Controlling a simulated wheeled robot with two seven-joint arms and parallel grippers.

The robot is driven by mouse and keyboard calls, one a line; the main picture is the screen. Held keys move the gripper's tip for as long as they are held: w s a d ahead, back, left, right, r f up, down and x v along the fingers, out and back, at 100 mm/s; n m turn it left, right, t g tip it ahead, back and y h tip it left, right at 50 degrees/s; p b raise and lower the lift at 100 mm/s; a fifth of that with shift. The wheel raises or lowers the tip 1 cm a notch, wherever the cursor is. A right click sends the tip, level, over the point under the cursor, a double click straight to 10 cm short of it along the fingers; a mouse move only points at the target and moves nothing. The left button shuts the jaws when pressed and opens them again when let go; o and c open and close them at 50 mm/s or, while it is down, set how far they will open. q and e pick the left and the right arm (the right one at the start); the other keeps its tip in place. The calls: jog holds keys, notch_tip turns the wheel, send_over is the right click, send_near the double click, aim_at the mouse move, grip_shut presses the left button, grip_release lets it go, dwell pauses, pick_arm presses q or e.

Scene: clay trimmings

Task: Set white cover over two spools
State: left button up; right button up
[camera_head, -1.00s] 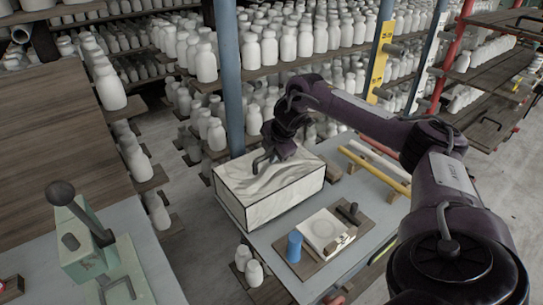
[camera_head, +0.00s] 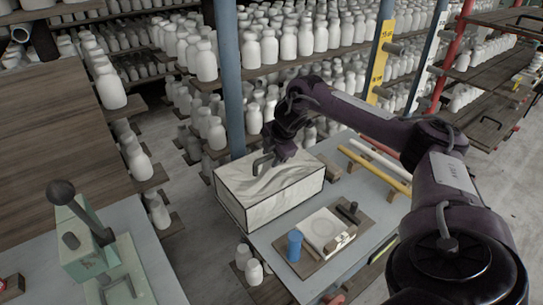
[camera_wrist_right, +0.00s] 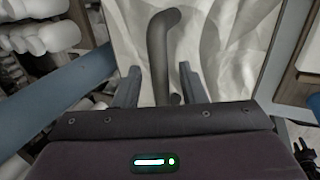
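A white box-shaped cover (camera_head: 295,187) with dark edges and a grey, fold-like pattern stands on the grey table. My right gripper (camera_head: 265,164) is low over its top. In the right wrist view, the patterned white surface (camera_wrist_right: 222,45) fills the middle, and a dark, bent handle (camera_wrist_right: 158,55) stands out against it. The right gripper's two fingers (camera_wrist_right: 160,88) are spread, one on each side of the handle, with a gap to each. I cannot make out any spools; whether they are under the cover cannot be seen. My left gripper is not in view.
Beside the cover, a wooden board (camera_head: 366,224) bears a blue cylinder (camera_head: 294,246) and a white square piece (camera_head: 320,228). Yellow and white bars (camera_head: 375,167) lie behind. White bottles (camera_head: 254,271) stand below the table's left edge. A green press (camera_head: 85,245) stands at left.

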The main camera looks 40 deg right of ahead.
jog(key=v, duration=1.1)
jog(key=shift+s+r+p, duration=0.15)
jog(key=shift+r+p, duration=0.15)
jog(key=shift+r, duration=0.1)
